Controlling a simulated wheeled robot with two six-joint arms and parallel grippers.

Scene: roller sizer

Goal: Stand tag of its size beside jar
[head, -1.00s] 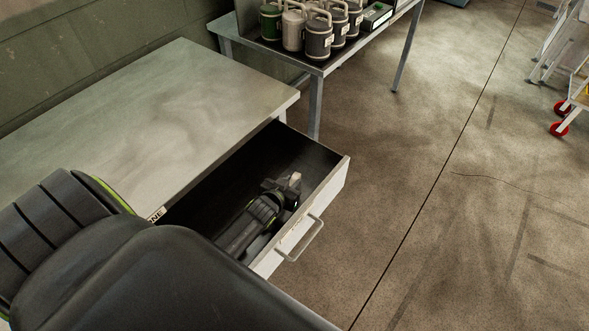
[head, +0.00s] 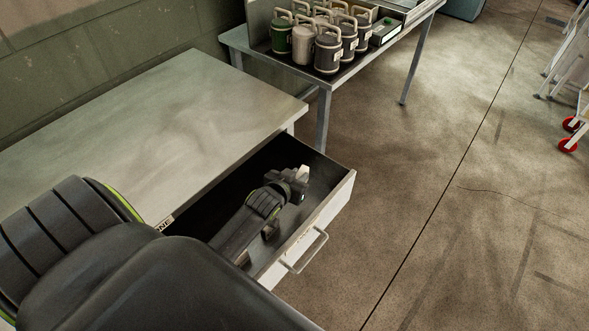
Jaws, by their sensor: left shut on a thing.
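My left gripper (head: 297,178) is over the open drawer (head: 336,196), its fingers towards the drawer's far right end. It is shut on a small pale piece (head: 303,172), which looks like a tag; its marking is too small to read. Small pale labels show on some. My right gripper is not in view.
The drawer belongs to a grey-topped bench (head: 190,120) on the left, clear on top. The drawer's handle (head: 308,252) sticks out over the floor. The far table (head: 322,92) also bears a dark box (head: 385,32).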

